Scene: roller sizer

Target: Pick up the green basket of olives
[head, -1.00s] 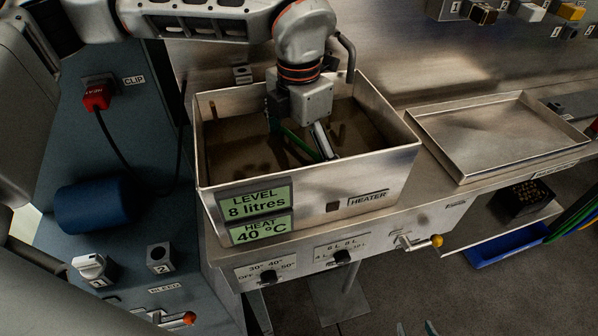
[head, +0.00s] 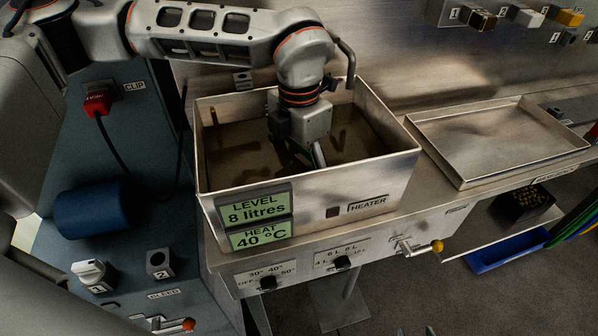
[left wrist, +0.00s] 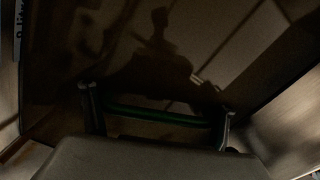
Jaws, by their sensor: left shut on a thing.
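The heater tank (head: 365,185) is an open steel box with dark brown contents. My left gripper (head: 300,155) reaches down inside it, fingers partly hidden by the gripper body and the front wall. In the left wrist view a green bar (left wrist: 158,116), which looks like the basket's handle, spans between the two fingers of my left gripper (left wrist: 158,118), and they are shut on it. The rest of the green basket and the olives cannot be made out. Only the fingertips of my right gripper (head: 416,331) show, apart, at the bottom edge of the head view.
An empty shallow steel tray (head: 500,140) lies on the bench right of the tank. Knobs and a yellow-tipped lever (head: 436,246) are on the front panel. A blue roll (head: 92,210) and a red plug (head: 97,104) are at left. A blue tray (head: 508,250) is lower right.

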